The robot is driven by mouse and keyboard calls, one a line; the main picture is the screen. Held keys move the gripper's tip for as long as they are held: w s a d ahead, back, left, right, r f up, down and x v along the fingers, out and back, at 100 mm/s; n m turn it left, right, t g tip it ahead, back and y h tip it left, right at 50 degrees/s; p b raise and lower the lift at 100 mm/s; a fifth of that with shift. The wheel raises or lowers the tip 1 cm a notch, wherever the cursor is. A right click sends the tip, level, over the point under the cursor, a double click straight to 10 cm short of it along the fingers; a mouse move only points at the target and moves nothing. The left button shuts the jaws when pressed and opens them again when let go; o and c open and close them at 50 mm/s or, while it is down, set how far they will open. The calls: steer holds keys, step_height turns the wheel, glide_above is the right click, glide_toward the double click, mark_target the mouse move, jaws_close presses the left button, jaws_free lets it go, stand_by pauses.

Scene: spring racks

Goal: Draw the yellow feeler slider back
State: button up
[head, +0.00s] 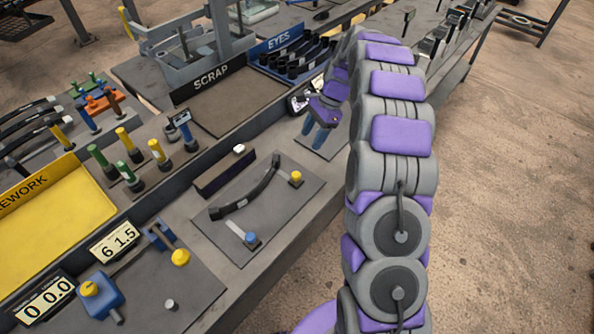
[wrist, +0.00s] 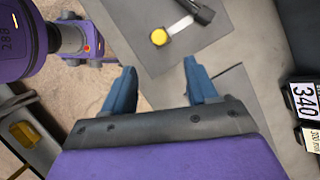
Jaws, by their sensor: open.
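The yellow feeler slider (head: 296,177) is a round yellow knob at the upper right of a grey plate, close to one end of a curved black leaf spring (head: 245,196). In the wrist view the yellow knob (wrist: 159,37) sits on a pale strip that reaches to the black spring end (wrist: 198,10). My gripper (head: 317,134) has blue fingers and hangs beyond the plate, apart from the knob. In the wrist view my gripper (wrist: 159,68) is open and empty, with the knob ahead of the gap between its fingertips. A blue knob (head: 250,238) is at the plate's other end.
A dark upright block (head: 225,172) stands along the plate's left edge. A SCRAP tray (head: 232,105) and a blue EYES bin (head: 285,55) lie behind. Several coloured posts stand at left. A gauge fixture with yellow knobs (head: 180,257) is at front left. Number labels (wrist: 304,99) show at right.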

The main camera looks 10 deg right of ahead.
steer(key=b, duration=0.2)
glide_toward(297, 174)
steer(key=f, duration=0.2)
steer(key=x, duration=0.3)
steer(key=a+x, duration=0.1)
steer(key=x, duration=0.2)
steer(key=shift+a+f+b, duration=0.15)
steer(key=shift+b, duration=0.2)
steer(key=shift+d, duration=0.35)
steer(key=shift+c, duration=0.2)
steer(key=shift+a, duration=0.25)
steer(key=c, duration=0.6)
jaws_close()
